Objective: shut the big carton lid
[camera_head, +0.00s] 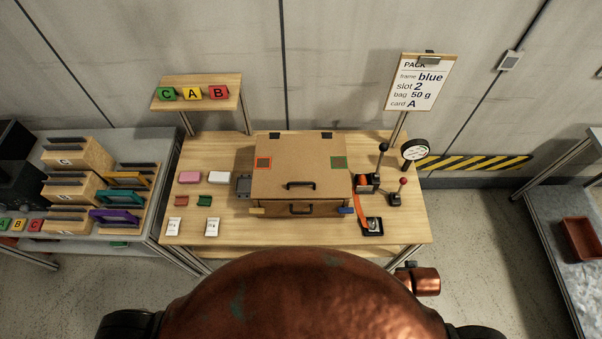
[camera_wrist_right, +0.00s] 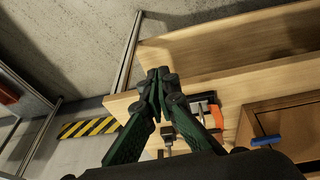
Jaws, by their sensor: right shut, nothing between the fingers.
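The big brown carton (camera_head: 290,160) stands in the middle of the wooden table in the head view. Its lid (camera_head: 318,172) looks flat over the top, with two dark hinges at the back edge and a black handle (camera_head: 300,185) near the front. In the right wrist view, part of a brown box with a blue tab (camera_wrist_right: 266,140) shows at the lower right. My right gripper (camera_wrist_right: 160,78) is shut and empty, apart from that box. My left gripper is not in view.
A sign (camera_head: 421,83) stands at the back right. A side shelf (camera_head: 90,165) is at the left.

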